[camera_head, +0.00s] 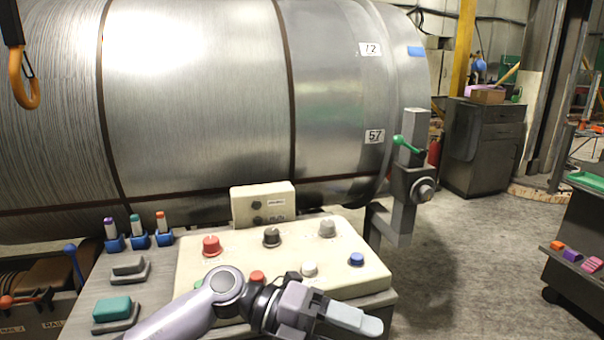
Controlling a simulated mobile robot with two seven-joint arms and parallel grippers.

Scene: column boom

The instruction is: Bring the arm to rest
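My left arm (185,315) comes in from the lower left and reaches across the front of a cream control panel (205,263). My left gripper (358,320) is at the panel's front right edge, pointing right. Its fingers overlap from this side, so its opening does not show; I see nothing held. The panel carries a red knob (211,245), a black knob (271,237), a grey knob (327,229), a white button (309,269) and a blue button (356,259). A red button (257,277) and a green one are partly behind my arm. My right gripper is out of view.
A large metal drum (200,100) fills the back. A grey post with a green-handled lever (404,143) stands right of the panel. Small coloured-top holders (138,232) and a teal block (112,309) are on the left. An orange hook (24,85) hangs upper left.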

